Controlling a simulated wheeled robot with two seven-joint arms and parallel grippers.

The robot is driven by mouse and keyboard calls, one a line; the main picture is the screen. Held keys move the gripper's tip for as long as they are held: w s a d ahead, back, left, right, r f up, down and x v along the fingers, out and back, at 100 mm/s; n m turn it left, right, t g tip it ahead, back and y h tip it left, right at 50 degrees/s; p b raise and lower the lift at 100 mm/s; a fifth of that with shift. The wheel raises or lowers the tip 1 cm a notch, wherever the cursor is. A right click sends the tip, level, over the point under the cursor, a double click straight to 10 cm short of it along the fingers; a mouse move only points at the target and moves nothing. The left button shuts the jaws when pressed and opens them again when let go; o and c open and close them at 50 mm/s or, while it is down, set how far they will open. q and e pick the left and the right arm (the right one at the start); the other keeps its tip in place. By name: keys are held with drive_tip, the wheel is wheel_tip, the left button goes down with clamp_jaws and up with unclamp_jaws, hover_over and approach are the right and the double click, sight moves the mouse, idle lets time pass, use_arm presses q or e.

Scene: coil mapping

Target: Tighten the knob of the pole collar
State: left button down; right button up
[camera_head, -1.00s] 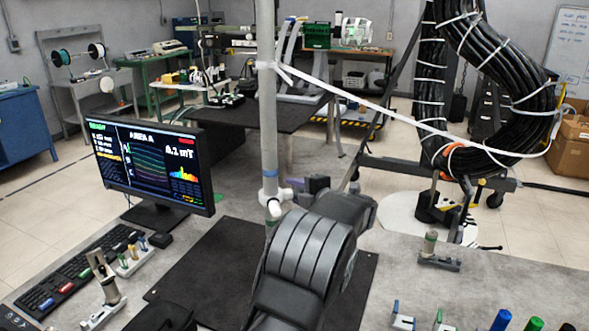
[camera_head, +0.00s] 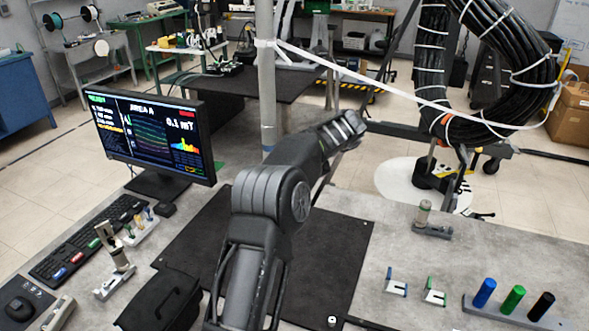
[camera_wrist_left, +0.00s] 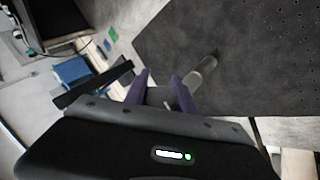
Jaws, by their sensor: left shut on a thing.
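The upright grey pole (camera_head: 266,85) stands behind the mat in the head view, with a blue band low on it. The collar and its knob are hidden behind my left arm in that view. My left gripper (camera_wrist_left: 160,86) shows two purple fingers in the left wrist view, shut on a small grey part that looks like the collar's knob. The fingers hide most of this part, so how far it is turned cannot be told. A grey cylinder (camera_wrist_left: 205,68), probably part of the pole, shows beside the right finger. My right gripper is out of view.
A monitor (camera_head: 150,135) stands left of the pole, with a keyboard (camera_head: 90,240) in front. A black mat (camera_head: 335,250) covers the middle of the table. Blue, green and black cylinders (camera_head: 512,300) stand at the right. A large cable coil (camera_head: 530,80) hangs behind.

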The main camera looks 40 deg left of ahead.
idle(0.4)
use_arm(q)
drive_tip(key=c, duration=1)
unclamp_jaws()
drive_tip(key=shift+c, duration=0.2)
drive_tip(key=v, duration=0.7)
drive_tip(key=shift+d+r, duration=0.2)
drive_tip(key=shift+r, duration=0.05)
